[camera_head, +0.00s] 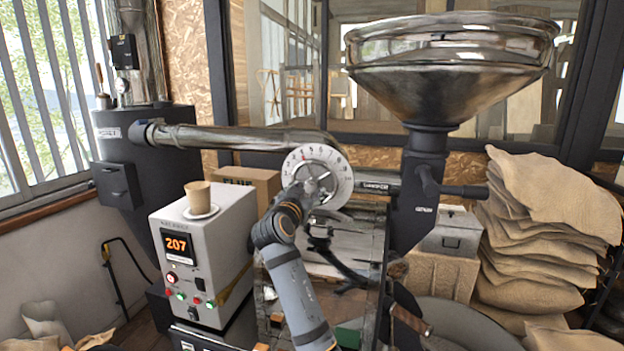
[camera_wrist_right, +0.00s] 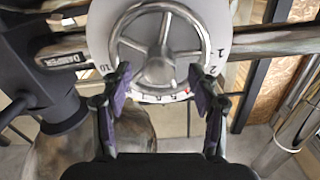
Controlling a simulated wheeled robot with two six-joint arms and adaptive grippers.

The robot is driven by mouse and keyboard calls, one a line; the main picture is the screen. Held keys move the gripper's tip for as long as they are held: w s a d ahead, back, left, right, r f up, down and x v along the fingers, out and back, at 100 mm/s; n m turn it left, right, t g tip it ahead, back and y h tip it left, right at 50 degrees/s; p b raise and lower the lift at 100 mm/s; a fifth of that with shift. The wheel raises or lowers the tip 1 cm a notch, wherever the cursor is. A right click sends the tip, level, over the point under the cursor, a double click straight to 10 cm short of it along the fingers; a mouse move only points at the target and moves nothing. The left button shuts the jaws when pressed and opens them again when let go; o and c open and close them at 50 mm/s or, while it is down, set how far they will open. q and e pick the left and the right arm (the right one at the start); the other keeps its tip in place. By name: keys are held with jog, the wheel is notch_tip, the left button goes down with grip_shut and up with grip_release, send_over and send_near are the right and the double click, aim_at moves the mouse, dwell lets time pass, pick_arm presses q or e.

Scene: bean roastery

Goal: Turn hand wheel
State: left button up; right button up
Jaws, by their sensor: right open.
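The hand wheel (camera_head: 326,183) is a metal spoked ring in front of a round white numbered dial (camera_head: 340,160) on the roaster's damper pipe. In the right wrist view the wheel (camera_wrist_right: 160,45) fills the top middle, with a hub, spokes and a dial (camera_wrist_right: 100,35) behind it. My right gripper (camera_head: 305,184) is at the wheel and partly covers its left side. In the wrist view its fingers (camera_wrist_right: 161,86) are apart, one at each side of the wheel's lower rim. Whether they touch the rim cannot be told. My left gripper is not in view.
A grey control box (camera_head: 205,255) reading 207 carries a paper cup (camera_head: 198,197) at left. A large metal hopper (camera_head: 450,75) stands at right, near stacked burlap sacks (camera_head: 540,235). A horizontal metal pipe (camera_head: 235,138) runs left from the dial.

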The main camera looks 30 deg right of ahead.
aim_at(310, 189)
jog(key=p+x, duration=0.1)
jog(key=x, duration=0.3)
jog(key=shift+d+r+p, duration=0.1)
jog(key=shift+d+p, duration=0.05)
jog(key=shift+p, duration=0.2)
jog(key=shift+w+d, duration=0.2)
jog(key=shift+w, duration=0.05)
grip_shut()
